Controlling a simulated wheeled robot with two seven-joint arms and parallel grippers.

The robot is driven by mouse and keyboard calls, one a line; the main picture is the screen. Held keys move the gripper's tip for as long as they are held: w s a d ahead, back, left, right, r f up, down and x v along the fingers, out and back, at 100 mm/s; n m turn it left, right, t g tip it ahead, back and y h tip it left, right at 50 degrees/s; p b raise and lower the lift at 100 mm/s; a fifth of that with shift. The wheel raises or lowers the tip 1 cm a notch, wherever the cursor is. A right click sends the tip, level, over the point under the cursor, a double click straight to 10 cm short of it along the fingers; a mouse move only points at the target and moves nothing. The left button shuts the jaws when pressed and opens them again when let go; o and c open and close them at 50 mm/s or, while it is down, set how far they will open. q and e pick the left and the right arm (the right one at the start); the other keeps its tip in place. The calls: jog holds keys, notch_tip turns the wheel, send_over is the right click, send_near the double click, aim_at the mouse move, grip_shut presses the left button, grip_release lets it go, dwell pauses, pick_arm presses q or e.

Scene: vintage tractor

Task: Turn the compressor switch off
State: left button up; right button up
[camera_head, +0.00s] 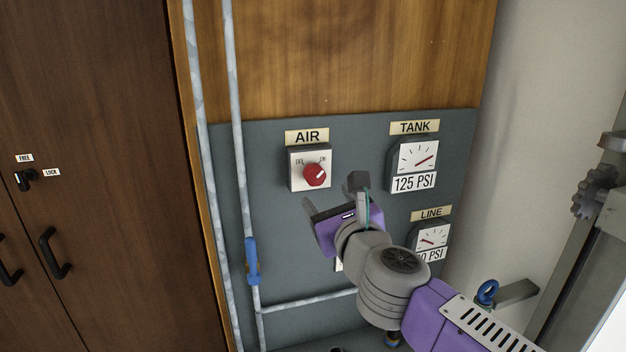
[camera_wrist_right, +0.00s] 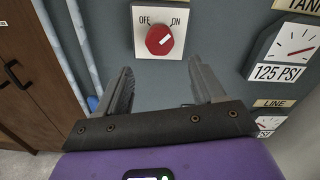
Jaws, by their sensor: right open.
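The compressor switch is a red round knob (camera_head: 314,176) on a white plate under the AIR label (camera_head: 307,137). It also shows in the right wrist view (camera_wrist_right: 159,41), where its white mark points up and right toward ON; OFF is printed at the upper left. My right gripper (camera_head: 333,193) is open and empty, just below and in front of the switch. In the right wrist view its two fingers (camera_wrist_right: 160,68) stand apart, with the knob beyond and between them, not touching. My left gripper is not in view.
A TANK gauge (camera_head: 418,157) reading 125 PSI and a LINE gauge (camera_head: 432,236) sit right of the switch. Pipes with a blue valve handle (camera_head: 252,261) run down the panel's left side. A dark wooden cabinet (camera_head: 90,120) stands at the left.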

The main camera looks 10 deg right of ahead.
aim_at(317, 179)
jog(key=shift+w+a+r, duration=0.1)
jog(key=shift+w+r, duration=0.05)
jog(key=shift+w, duration=1)
jog(key=shift+w+r, duration=0.15)
jog(key=shift+w, duration=1.05)
jog(key=shift+w+a+r, duration=0.1)
jog(key=shift+w+r, duration=0.05)
jog(key=shift+w, duration=1)
jog(key=c, duration=1.1)
jog(key=shift+o, duration=0.2)
